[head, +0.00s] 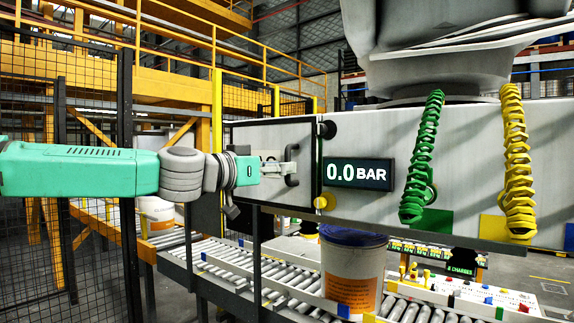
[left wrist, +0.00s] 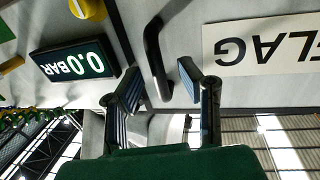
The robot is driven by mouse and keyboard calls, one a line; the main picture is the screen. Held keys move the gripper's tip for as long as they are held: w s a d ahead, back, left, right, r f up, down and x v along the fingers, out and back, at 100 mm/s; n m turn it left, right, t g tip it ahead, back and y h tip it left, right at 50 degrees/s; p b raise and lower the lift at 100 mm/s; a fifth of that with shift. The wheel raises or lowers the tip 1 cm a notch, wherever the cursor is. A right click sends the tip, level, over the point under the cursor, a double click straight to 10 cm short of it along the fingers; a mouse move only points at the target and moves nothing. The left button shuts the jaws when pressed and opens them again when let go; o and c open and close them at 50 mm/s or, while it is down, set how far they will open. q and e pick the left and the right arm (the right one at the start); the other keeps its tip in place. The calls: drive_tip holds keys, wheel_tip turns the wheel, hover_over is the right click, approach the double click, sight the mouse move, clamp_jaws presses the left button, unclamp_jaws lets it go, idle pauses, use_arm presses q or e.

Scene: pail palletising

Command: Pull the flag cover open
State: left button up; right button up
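The flag cover (head: 262,134) is a grey, dark-edged panel at the left end of the grey box in the head view. A black bar handle (head: 292,180) stands on it; the handle also shows in the left wrist view (left wrist: 154,58). A white label (left wrist: 262,48), upside down in the left wrist view, reads "FLAG". My left gripper (head: 288,170) is at the cover, by the handle. In the left wrist view its two fingers (left wrist: 160,90) are apart, with the handle between them and a gap towards the right finger. My right gripper is in neither view.
A "0.0 BAR" display (head: 358,174) and a yellow knob (head: 325,201) sit right of the cover. A green coiled hose (head: 422,155) and a yellow one (head: 517,165) hang farther right. A pail (head: 352,272) stands on the roller conveyor (head: 232,284) below. Mesh fencing is at left.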

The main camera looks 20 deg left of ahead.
use_arm(q)
drive_tip(key=shift+x, duration=1.25)
drive_tip(key=shift+s+d, duration=0.1)
drive_tip(key=shift+a, duration=0.25)
drive_tip(key=c, duration=0.4)
clamp_jaws()
drive_tip(key=shift+d, duration=0.1)
